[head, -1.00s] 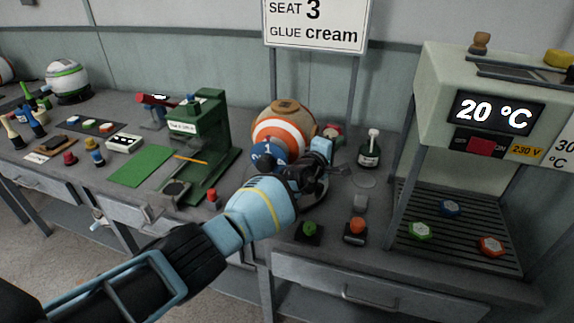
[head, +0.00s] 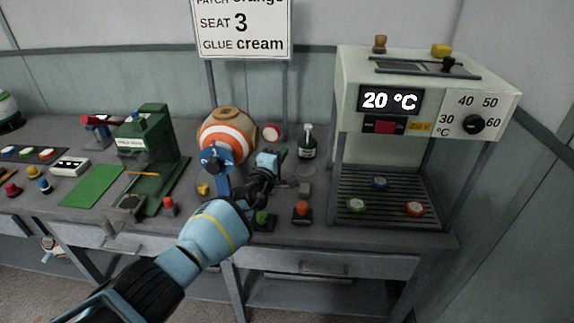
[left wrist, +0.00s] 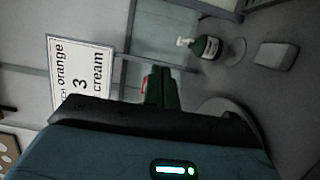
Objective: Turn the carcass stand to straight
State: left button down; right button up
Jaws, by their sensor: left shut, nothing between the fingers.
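The carcass, an orange-and-white banded ball with a tan top (head: 240,138), sits in the head view at the back middle of the bench. A blue part with white marks (head: 216,158) is in front of it, on a blue upright. The stand's base is mostly hidden by my arm, so its angle cannot be told. My left gripper (head: 277,163) is shut and empty, just right of the blue part and in front of the ball; whether it touches the stand cannot be told. My right gripper is not in view.
A glue bottle (head: 307,142) stands behind right of my gripper, and in the left wrist view (left wrist: 208,47). Green (head: 263,221) and orange (head: 302,209) buttons sit at the front edge. A green press (head: 150,150) is left; a heater (head: 345,120) is right.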

pick_arm(q)
jog(key=s, duration=0.1)
jog(key=s+d, duration=0.2)
jog(key=shift+s+f, duration=0.2)
jog(key=shift+f, duration=0.1)
